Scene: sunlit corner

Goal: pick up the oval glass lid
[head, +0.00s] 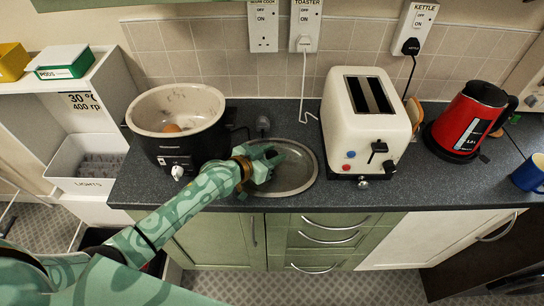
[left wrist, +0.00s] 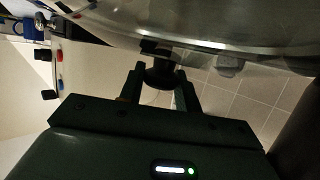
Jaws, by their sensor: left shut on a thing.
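The oval glass lid (head: 296,178) is at the middle of the dark worktop, between the black slow cooker and the cream toaster. My left gripper (head: 264,162) reaches over its left part from the left. In the left wrist view the fingers are shut on the lid's dark knob (left wrist: 160,74), and the clear glass with its rim (left wrist: 215,28) spans the top of the picture. I cannot tell whether the lid touches the worktop. My right gripper is not in view.
The slow cooker (head: 152,140) is open, with something brownish in its pale pot. The toaster (head: 352,128), red kettle (head: 468,118) and blue mug (head: 528,174) stand to the right. A dark plug (head: 262,124) lies behind the lid. The worktop's front edge is close.

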